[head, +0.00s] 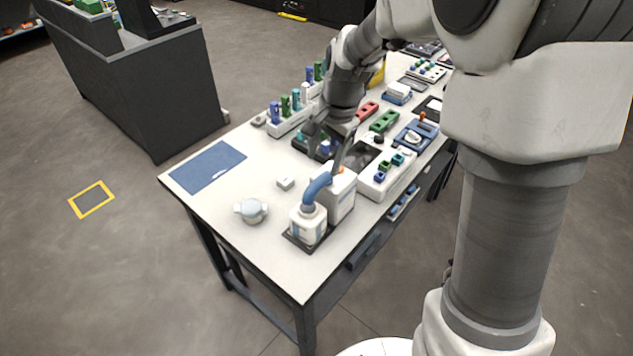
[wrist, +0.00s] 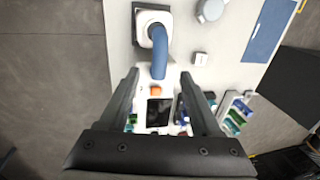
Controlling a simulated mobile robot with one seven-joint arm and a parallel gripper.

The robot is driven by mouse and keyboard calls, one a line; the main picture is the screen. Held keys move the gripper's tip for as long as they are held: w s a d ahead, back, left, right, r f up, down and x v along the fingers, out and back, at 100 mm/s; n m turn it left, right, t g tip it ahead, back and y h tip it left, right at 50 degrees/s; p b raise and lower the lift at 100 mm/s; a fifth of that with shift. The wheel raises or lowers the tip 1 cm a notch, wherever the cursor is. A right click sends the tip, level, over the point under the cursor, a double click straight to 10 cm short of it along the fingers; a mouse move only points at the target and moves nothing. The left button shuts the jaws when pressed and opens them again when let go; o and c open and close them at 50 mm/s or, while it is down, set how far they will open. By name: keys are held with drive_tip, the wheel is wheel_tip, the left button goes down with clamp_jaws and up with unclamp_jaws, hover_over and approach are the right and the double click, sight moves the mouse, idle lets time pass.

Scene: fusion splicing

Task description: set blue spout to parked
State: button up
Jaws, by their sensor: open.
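The blue spout (head: 316,188) is a curved blue tube on top of a white bottle-like dispenser (head: 307,224) at the near end of the table. In the head view it bends up and toward my gripper. In the wrist view the spout (wrist: 159,52) points down the picture, toward the gap between my fingers. My gripper (head: 328,152) is open and empty, above the table just beyond the spout. In the wrist view its two fingers (wrist: 163,83) stand wide apart with the spout's end near their tips. I cannot tell whether either finger touches it.
A white box with an orange button (wrist: 155,91) stands close beside the dispenser. A round pale-lidded jar (head: 252,210), a small white block (head: 285,183) and a blue mat (head: 208,166) lie to the left. Racks of coloured vials (head: 287,118) and fixtures fill the far table.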

sight(318, 182)
drive_tip(key=f, duration=0.3)
drive_tip(key=w+a+f, duration=0.1)
drive_tip(key=f, duration=0.2)
drive_tip(key=f+b, duration=0.1)
drive_tip(key=f, duration=0.2)
drive_tip(key=shift+w+a+f, duration=0.15)
drive_tip(key=shift+a+f, duration=0.05)
drive_tip(key=shift+f, duration=0.15)
drive_tip(key=shift+c, duration=0.2)
clamp_jaws()
idle(0.7)
